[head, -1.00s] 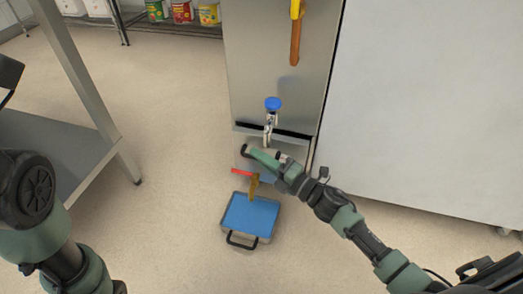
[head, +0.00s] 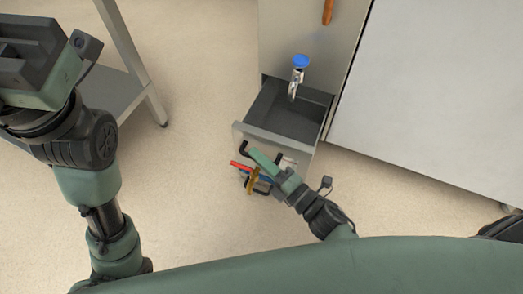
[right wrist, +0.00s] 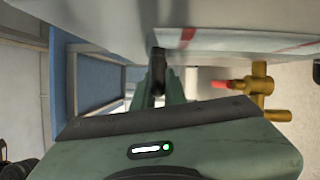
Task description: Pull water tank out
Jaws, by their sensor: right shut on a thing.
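The water tank (head: 262,132) is a grey, open-topped drawer at the foot of the steel cabinet, and it stands out from the cabinet front. Its inside looks empty. My right gripper (head: 262,160) is shut on the dark handle at the tank's front. In the right wrist view, the fingers close around a black handle (right wrist: 158,68) under the tank's pale front face. My left arm is raised at the left of the head view; its gripper's fingers do not show clearly.
A tap with a blue knob (head: 300,61) hangs over the tank. A brass valve with a red lever (head: 250,176) is below the tank front, also in the right wrist view (right wrist: 258,92). A steel table (head: 125,90) stands left. A white cabinet (head: 430,100) stands right.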

